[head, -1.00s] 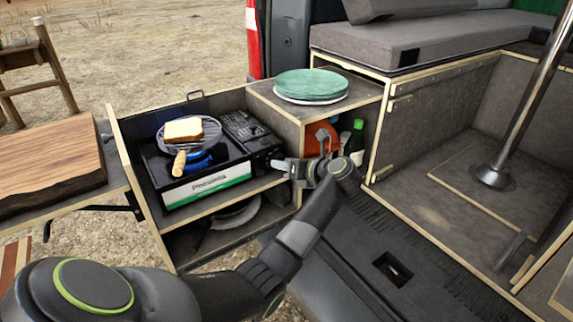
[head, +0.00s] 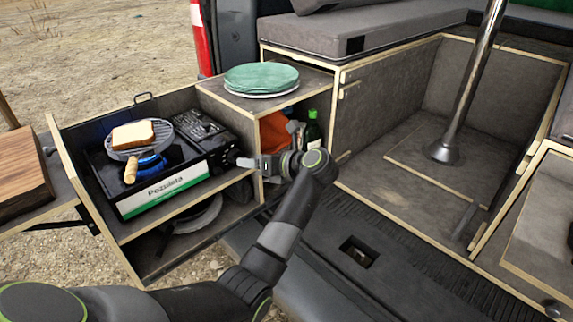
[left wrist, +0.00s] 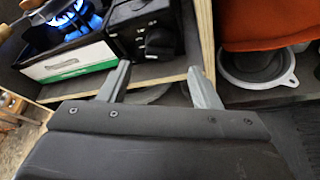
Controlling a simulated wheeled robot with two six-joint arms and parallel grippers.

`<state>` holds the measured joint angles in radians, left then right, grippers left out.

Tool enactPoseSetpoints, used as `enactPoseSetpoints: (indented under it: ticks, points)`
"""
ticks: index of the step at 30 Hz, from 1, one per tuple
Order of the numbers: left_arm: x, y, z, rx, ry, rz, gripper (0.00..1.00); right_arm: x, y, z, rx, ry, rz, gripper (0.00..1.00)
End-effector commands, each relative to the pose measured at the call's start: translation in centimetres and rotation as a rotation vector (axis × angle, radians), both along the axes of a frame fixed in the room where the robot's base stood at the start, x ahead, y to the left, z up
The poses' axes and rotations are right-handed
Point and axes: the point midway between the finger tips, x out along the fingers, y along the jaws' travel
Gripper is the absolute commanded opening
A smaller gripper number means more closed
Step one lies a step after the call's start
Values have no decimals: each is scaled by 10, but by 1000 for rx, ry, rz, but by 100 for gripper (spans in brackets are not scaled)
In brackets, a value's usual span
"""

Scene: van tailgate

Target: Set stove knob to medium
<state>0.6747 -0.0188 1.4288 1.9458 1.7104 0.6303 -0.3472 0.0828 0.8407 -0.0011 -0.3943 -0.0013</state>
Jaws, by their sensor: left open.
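The camping stove (head: 165,193) sits in the pulled-out drawer, with a blue flame (head: 151,164) lit on its burner. In the left wrist view the flame (left wrist: 75,18) burns at the upper left. The black stove knob (left wrist: 160,41) is on the stove's right front, just beyond my fingertips; in the head view my gripper largely hides it. My left gripper (head: 246,162) is at the stove's right front end. In the left wrist view its two fingers (left wrist: 158,75) are apart with nothing between them, and the knob lies ahead of the gap. My right gripper is not in view.
Bread (head: 132,134) rests on a round grill with a wooden handle (head: 131,170) over the burner. Green plates (head: 261,77) are stacked on the cabinet right of the stove. A green bottle (head: 312,130) and an orange item (head: 275,132) stand in the compartment below.

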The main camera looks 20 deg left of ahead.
Motion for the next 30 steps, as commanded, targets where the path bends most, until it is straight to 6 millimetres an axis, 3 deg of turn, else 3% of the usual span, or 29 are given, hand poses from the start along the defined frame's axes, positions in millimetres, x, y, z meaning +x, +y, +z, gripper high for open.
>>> enactPoseSetpoints:
  ticks: [9,15,21,30]
  points:
    - [-16,-73,26,-5,-1,-4,57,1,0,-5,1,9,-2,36]
    - [-23,-102,38,-2,0,-2,57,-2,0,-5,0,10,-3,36]
    - [-26,-113,43,0,1,0,57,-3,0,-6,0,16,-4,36]
    - [-26,-113,43,0,1,0,57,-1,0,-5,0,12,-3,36]
